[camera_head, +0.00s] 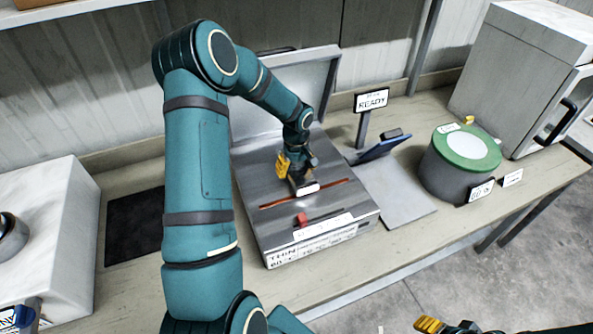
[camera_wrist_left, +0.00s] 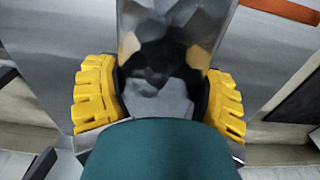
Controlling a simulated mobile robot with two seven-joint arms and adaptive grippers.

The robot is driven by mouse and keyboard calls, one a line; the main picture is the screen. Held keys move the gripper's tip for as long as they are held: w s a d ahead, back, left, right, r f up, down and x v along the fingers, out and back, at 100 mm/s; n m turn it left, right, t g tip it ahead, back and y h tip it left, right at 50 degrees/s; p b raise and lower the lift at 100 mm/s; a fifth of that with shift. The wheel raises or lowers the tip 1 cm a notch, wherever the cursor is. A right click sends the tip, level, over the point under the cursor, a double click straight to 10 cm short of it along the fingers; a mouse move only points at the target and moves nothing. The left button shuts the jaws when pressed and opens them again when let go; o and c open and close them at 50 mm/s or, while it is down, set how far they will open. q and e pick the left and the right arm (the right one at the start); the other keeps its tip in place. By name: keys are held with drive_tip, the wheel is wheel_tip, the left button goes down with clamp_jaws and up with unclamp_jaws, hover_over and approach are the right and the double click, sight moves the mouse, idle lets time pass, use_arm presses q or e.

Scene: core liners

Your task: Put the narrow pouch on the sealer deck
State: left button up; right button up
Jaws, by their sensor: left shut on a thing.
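The sealer (camera_head: 262,190) is a grey metal unit on the bench with its lid raised at the back. A thin orange strip crosses its deck, with a red tab and a "THIN" label at the front. My left gripper (camera_head: 297,170) is over the deck, shut on the narrow pouch (camera_head: 303,184), which shows small and dark with a pale end. In the left wrist view the pouch (camera_wrist_left: 168,60) is shiny, crumpled silver between the yellow fingers of the left gripper (camera_wrist_left: 160,100). Whether it touches the deck I cannot tell. My right gripper (camera_head: 447,326) shows only partly at the bottom edge.
Right of the sealer are a grey plate (camera_head: 400,198) with a blue tilted panel (camera_head: 380,147), a "READY" sign (camera_head: 371,100), a green-topped drum (camera_head: 455,178) and a large grey cabinet (camera_head: 520,75). A black mat (camera_head: 134,226) and white block (camera_head: 50,235) are left.

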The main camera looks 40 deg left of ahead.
sight(296, 166)
use_arm(q)
drive_tip(key=shift+a+f, duration=0.1)
drive_tip(key=shift+f, duration=0.6)
drive_tip(key=o, duration=1.2)
drive_tip(key=shift+r, duration=0.2)
wheel_tip(296, 166, up, 12)
drive_tip(key=shift+f, duration=0.1)
